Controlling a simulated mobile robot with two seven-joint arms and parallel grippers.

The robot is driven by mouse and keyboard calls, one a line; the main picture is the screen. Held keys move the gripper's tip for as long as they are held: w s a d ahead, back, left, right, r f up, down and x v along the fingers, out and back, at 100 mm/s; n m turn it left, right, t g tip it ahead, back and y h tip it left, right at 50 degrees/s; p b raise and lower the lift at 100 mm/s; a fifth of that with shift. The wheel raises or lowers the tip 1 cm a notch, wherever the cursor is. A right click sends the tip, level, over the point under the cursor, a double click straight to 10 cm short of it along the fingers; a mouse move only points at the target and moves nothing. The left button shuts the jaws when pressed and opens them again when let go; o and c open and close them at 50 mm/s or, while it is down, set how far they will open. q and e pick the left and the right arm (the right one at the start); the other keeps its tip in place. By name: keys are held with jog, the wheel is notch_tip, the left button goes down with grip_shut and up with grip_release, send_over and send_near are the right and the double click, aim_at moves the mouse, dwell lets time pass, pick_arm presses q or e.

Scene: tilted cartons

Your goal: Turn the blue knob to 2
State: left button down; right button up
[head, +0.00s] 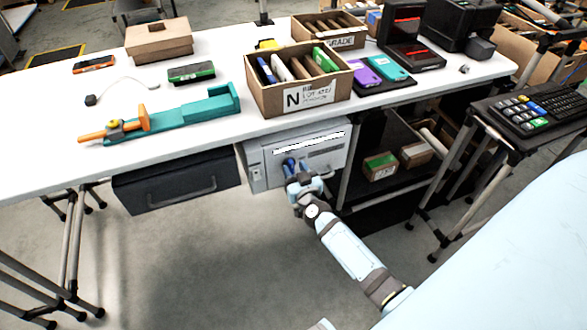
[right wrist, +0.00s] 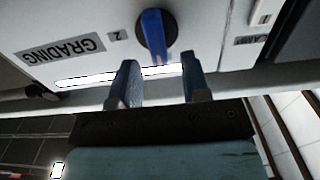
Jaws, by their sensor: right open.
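The blue knob (right wrist: 152,24) sits on the white front panel of a grey-white box (head: 330,150) under the table. In the right wrist view its bar points down toward my fingers. A small label "2" (right wrist: 117,37) is left of the knob there, and a larger "GRADING" label (right wrist: 62,50) is further left. My right gripper (right wrist: 159,62) is open, one finger on each side of the bar's lower end, with visible gaps. In the head view my right gripper (head: 291,164) is at the panel, and I cannot clearly separate knob from fingers. My left gripper is not in view.
A dark drawer (head: 180,182) hangs left of the box. A shelf with small cartons (head: 380,165) is on the right. The white table (head: 50,125) above carries cartons, a teal tool (head: 185,117) and phones. Open floor lies in front of the drawer.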

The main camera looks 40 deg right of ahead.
jog(key=shift+w+d, duration=0.15)
jog(key=shift+w, duration=0.5)
grip_shut()
